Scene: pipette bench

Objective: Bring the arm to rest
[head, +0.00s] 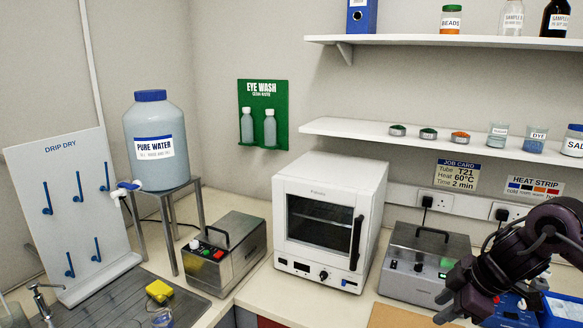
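My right arm comes in from the right edge, dark and jointed. Its gripper (450,306) hangs in the lower right, in front of the metal box with the black handle (426,262). The fingers point down and to the left. They are dark and seen at a slant, so I cannot tell how far apart they are. I see nothing clearly held between them. My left gripper is not in view.
A white oven (331,222) stands mid-bench, with a metal box with red and green buttons (224,252) to its left. A pure water jug (156,140) is on a stand. Blue items (562,308) lie close to my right arm. Shelves (440,139) hang above.

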